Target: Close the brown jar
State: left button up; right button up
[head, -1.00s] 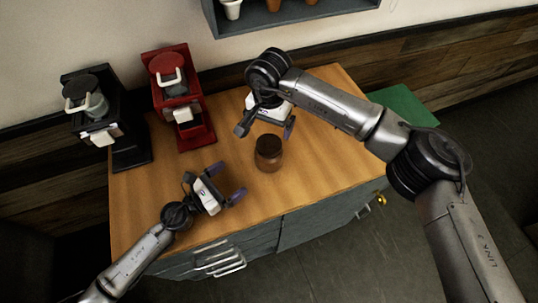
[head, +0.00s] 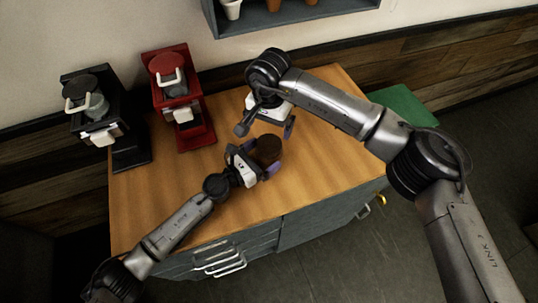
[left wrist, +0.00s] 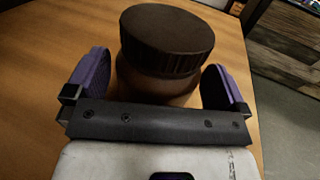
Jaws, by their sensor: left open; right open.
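The brown jar (head: 268,150) stands upright on the wooden counter, with a dark ribbed lid (left wrist: 167,38) on top. I cannot tell how tightly the lid sits. My left gripper (head: 258,164) is open, with its purple-padded fingers on either side of the jar's body below the lid. In the left wrist view the left gripper (left wrist: 160,85) shows gaps between its pads and the jar. My right gripper (head: 266,124) is open and empty, pointing down just behind the jar. The lower part of the jar is hidden by the left gripper.
A red coffee machine (head: 180,95) and a black coffee machine (head: 100,115) stand at the counter's back left. A shelf with cups (head: 285,18) hangs on the wall above. The counter (head: 150,205) is clear at the front left and right.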

aim_at(269, 143)
pick_arm(q)
jog(key=shift+w+d, duration=0.45)
jog(key=shift+d, duration=0.1)
jog(key=c, duration=1.3)
jog(key=shift+c, duration=1.2)
pick_arm(e)
jog(key=shift+r+n, duration=0.1)
jog(key=shift+n, duration=0.9)
jog(key=shift+r+n, duration=0.15)
jog(key=shift+n, duration=1.15)
jog(key=shift+f, duration=4)
